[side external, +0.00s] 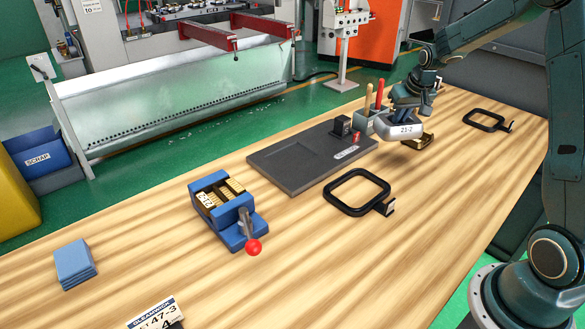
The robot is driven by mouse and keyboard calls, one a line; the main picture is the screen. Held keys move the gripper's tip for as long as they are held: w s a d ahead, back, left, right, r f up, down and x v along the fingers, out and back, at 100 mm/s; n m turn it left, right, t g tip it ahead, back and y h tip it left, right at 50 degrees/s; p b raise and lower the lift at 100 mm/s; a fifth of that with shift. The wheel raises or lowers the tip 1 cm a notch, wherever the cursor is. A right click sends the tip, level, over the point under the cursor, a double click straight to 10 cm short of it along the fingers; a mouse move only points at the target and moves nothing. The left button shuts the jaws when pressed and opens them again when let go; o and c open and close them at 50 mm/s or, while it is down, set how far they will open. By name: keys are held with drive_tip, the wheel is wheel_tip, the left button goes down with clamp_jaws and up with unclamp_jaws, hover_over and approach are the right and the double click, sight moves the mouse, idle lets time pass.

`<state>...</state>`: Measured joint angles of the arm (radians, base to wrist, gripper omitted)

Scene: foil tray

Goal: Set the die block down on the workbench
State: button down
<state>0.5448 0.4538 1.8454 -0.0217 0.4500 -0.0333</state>
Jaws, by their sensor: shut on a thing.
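My gripper (412,137) is at the right of the middle of the workbench, reaching down from above. The block is low over the wooden workbench (450,170), behind the nearer black frame. I cannot tell whether it touches the wood.
A dark grey plate (280,165) lies left of my gripper, with a small black block (342,124) at its far end. Red- and wood-handled tools (379,92) stand close by. Black frames (357,173) (484,113), a blue fixture (222,197) and blue pads (75,262) lie on the bench.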

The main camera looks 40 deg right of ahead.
drive_tip(key=shift+s+d+f, duration=0.15)
drive_tip(key=shift+s+d, duration=0.05)
drive_tip(key=shift+s, duration=0.2)
drive_tip(key=shift+s+d+f, duration=0.15)
drive_tip(key=shift+s, duration=0.25)
drive_tip(key=shift+f, duration=0.15)
drive_tip(key=shift+f, duration=4.1)
drive_tip(key=shift+f, duration=0.1)
drive_tip(key=c, duration=1.8)
unclamp_jaws()
drive_tip(key=shift+r, duration=0.4)
